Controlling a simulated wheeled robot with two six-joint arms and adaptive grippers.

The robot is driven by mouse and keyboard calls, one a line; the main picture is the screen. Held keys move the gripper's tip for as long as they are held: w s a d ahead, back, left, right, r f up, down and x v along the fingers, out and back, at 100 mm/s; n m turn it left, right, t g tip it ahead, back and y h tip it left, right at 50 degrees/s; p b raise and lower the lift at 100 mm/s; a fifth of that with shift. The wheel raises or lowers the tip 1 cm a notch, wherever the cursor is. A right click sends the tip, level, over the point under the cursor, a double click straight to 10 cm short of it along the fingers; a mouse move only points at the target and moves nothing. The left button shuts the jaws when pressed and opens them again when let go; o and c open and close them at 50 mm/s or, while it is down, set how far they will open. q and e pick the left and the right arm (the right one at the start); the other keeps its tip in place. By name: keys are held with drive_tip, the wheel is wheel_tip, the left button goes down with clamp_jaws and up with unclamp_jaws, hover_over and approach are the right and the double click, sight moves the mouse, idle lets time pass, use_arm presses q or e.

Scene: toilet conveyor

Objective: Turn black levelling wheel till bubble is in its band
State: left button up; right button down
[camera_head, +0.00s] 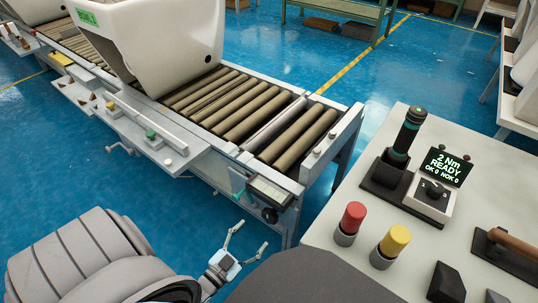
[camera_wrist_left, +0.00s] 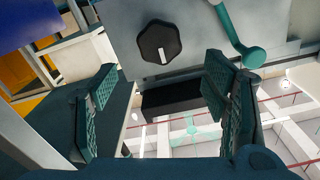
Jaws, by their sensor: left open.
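The black levelling wheel (camera_head: 270,215) is on the end of the roller conveyor, below a small pale window in a dark frame (camera_head: 270,190). I cannot make out a bubble or its band there. In the left wrist view the black wheel (camera_wrist_left: 159,42) is a lobed knob with a white mark, on a grey panel. My left gripper (camera_head: 251,235) is open and empty, just short of the wheel. In the left wrist view its fingers (camera_wrist_left: 160,92) are spread wide, with the wheel ahead, between and above them, not touched. My right gripper is out of view.
A teal lever (camera_wrist_left: 240,35) hangs right of the wheel, near the right finger. A white toilet (camera_head: 165,45) sits on the rollers (camera_head: 240,105). A bench (camera_head: 330,235) with red and yellow buttons and a screwdriver stands at the right. Blue floor is clear at left.

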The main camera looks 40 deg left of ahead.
sight(268, 218)
use_arm(q)
drive_tip(key=w+b, duration=0.1)
drive_tip(key=w, duration=0.7)
drive_tip(key=shift+w+f+b, duration=0.1)
drive_tip(key=shift+b, duration=0.25)
drive_tip(key=shift+w, duration=0.55)
drive_tip(key=c, duration=1.2)
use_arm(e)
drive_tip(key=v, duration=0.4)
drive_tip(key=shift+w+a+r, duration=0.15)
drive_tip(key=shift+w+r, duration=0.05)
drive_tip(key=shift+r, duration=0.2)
